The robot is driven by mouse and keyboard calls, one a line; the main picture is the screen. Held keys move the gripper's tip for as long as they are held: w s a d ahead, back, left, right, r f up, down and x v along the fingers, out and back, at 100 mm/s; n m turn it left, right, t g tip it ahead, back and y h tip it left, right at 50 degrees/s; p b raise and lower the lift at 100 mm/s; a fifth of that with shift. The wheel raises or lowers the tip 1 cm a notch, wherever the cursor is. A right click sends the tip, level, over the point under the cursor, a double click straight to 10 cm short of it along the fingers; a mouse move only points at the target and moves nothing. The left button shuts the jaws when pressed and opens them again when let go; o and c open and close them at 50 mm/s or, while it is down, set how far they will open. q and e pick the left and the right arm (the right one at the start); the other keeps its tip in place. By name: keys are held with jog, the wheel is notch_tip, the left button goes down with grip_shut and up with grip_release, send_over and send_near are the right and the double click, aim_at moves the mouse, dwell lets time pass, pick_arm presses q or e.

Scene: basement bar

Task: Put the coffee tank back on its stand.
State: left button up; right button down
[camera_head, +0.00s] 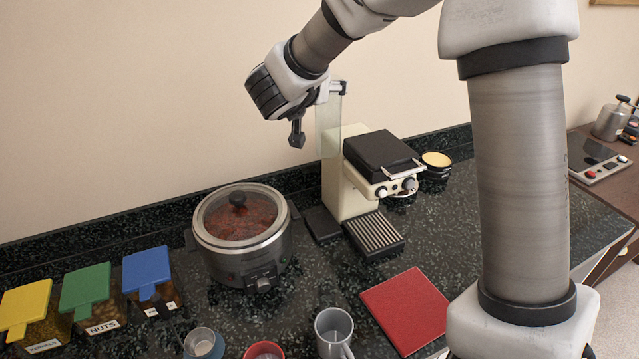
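The coffee tank (327,128) is a clear, pale greenish upright container, raised off the counter beside the upper part of the cream and black coffee machine (347,190). My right gripper (318,112) reaches over from the right, its dark fingers at either side of the tank's upper part. It appears shut on the tank, though finger contact is hard to make out. A small black pad (322,225) at the machine's left foot, which looks like the tank's stand, is bare. Whether the tank's lower end touches the machine cannot be told. My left gripper is not in view.
A slow cooker (240,236) stands left of the machine. Blue (150,275), green (88,300) and yellow (28,315) lidded boxes stand farther left. A red board (406,308), a grey mug (333,335) and cups are in front. A round tin (436,165) sits right of the machine.

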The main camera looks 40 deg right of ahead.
aim_at(319, 147)
jog(key=f, duration=0.3)
jog(key=w+f, duration=0.1)
jog(key=f, duration=0.2)
jog(key=w+f, duration=0.1)
jog(key=f, duration=0.2)
jog(key=shift+w+f+p, duration=0.15)
jog(key=shift+f+p, duration=0.05)
jog(key=shift+p, duration=0.1)
jog(key=f, duration=0.2)
jog(key=s+f+p, duration=0.1)
jog(key=f, duration=0.2)
jog(key=shift+s, duration=0.1)
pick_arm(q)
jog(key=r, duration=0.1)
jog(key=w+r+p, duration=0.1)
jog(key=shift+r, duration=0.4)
pick_arm(e)
notch_tip(319, 147, down, 9)
jog(key=shift+w, duration=0.3)
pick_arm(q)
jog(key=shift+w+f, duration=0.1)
pick_arm(e)
jog(key=shift+f, duration=0.1)
jog(key=shift+c, duration=1.2)
grip_release()
jog(key=shift+s, duration=0.1)
